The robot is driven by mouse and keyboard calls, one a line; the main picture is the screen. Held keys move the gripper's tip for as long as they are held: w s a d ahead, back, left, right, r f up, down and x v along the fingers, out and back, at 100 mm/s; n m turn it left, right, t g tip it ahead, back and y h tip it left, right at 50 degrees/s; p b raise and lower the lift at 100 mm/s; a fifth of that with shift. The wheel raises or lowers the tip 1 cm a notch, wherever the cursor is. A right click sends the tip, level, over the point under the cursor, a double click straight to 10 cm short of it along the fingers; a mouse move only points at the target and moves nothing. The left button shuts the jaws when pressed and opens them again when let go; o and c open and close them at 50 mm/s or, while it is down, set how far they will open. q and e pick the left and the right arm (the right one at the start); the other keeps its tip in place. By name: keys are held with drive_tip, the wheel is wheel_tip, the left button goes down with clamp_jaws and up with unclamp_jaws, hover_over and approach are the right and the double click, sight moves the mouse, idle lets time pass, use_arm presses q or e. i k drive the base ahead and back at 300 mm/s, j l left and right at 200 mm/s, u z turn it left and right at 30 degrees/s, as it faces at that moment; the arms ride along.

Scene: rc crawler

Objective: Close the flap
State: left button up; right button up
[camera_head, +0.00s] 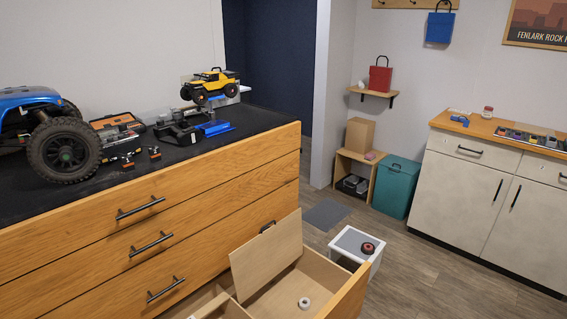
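The flap looks to be the light wooden panel (265,262) at the lower middle. It stands up, tilted, over an open drawer (346,298) at the bottom of the wooden cabinet. A dark handle (268,227) sits at its top edge. The flap is open, and the drawer compartment to its right is uncovered. A small white ring-shaped item (304,303) lies on the drawer floor. Part of the drawer is cut off by the bottom of the picture. Neither of my grippers is in view.
The wooden cabinet (200,190) holds a large blue truck (30,97), a yellow truck (210,82) and tools on its dark top. A white stool (345,240) with a red-and-black wheel (367,248) stands just beyond the drawer. Open floor (420,270) lies to the right.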

sight(254, 263)
drive_tip(key=i+l+u, duration=0.1)
drive_tip(key=u, duration=0.4)
drive_tip(key=l+u, duration=0.15)
drive_tip(key=u, duration=0.35)
drive_tip(key=i+l+u, duration=0.15)
drive_tip(key=l+u, duration=0.35)
drive_tip(key=l, duration=0.6)
drive_tip(key=l+u, duration=0.45)
drive_tip(key=l, duration=0.7)
